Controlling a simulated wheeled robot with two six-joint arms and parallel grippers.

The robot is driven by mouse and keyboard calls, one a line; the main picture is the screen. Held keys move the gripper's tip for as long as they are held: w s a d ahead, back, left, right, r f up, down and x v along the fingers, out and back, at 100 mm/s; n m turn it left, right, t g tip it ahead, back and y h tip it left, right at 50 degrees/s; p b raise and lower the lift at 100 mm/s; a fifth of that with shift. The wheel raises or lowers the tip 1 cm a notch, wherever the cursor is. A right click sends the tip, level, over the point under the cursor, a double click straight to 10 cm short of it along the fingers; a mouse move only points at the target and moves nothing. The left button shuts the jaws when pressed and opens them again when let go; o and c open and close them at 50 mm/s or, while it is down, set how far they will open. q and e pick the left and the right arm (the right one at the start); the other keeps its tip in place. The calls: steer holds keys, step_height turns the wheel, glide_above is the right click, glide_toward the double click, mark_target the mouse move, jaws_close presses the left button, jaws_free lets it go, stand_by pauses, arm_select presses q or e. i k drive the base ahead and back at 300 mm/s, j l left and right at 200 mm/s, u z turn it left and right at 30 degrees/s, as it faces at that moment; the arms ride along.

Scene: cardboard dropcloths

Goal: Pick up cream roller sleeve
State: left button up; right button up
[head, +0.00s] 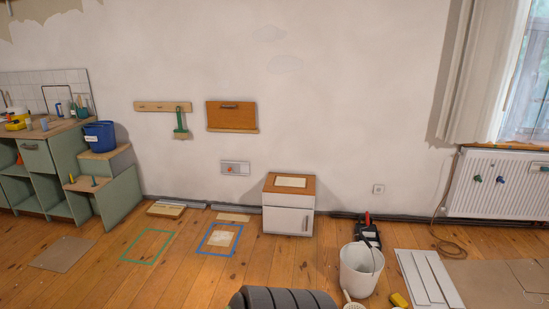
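I cannot pick out the cream roller sleeve with certainty. A small pale object (353,305) at the bottom edge, below the white bucket, is cut off by the frame, and I cannot tell what it is. Neither of my grippers is in view.
A white bucket (358,272) stands on the floor at the right, near a yellow object (399,300) and white panels (428,278). A white cabinet (288,211) stands against the wall. A green shelf unit (62,165) with a blue bucket (99,137) is at left. The middle floor is mostly clear.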

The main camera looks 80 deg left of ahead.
mark_target(29, 122)
steer(key=u, duration=4.1)
steer(key=z, duration=0.2)
steer(key=i+j+z, duration=0.15)
steer(key=i+z, duration=0.35)
steer(key=i, duration=0.7)
steer(key=i+u, duration=0.25)
steer(key=i, duration=0.25)
steer(key=i+u, duration=0.25)
steer(key=i, duration=0.2)
steer(key=i+l+u, duration=0.25)
steer(key=i, duration=0.25)
steer(key=i+l+u, duration=0.25)
steer(key=i, duration=0.2)
steer(key=i+j, duration=0.15)
steer(key=i, duration=0.5)
steer(key=i+j+u, duration=0.1)
steer(key=i, duration=0.6)
steer(key=i+j, duration=0.2)
steer(key=i, duration=0.45)
steer(key=u, duration=0.05)
